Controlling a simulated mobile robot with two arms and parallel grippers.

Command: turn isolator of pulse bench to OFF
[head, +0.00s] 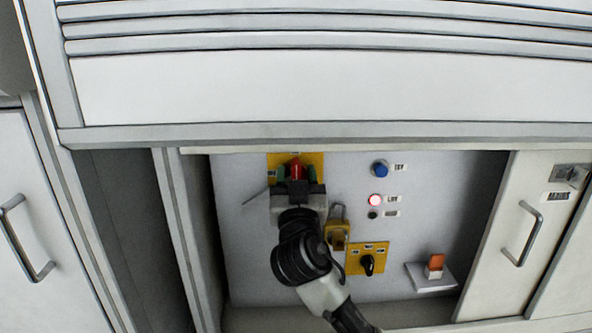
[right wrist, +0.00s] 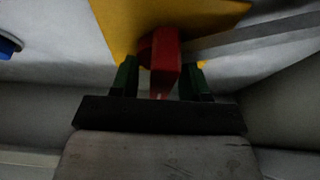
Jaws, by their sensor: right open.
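The isolator is a red handle (head: 296,168) on a yellow plate (head: 317,160) at the upper left of the panel. In the right wrist view the red handle (right wrist: 164,62) stands out from the yellow plate (right wrist: 120,22). My right gripper (head: 296,176) is at the handle, and its green-tipped fingers (right wrist: 161,80) are open, one on each side of it. I cannot tell whether either finger touches it. The plate's markings are too small to read, and my gripper hides part of them. My left gripper is out of view.
The grey panel (head: 240,240) also has a blue button (head: 380,169), a lit red-white lamp (head: 376,200), a yellow padlock (head: 337,230) and a black selector (head: 367,264). An orange-and-white block (head: 435,264) sits on a small shelf at right. Cabinet walls close in both sides.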

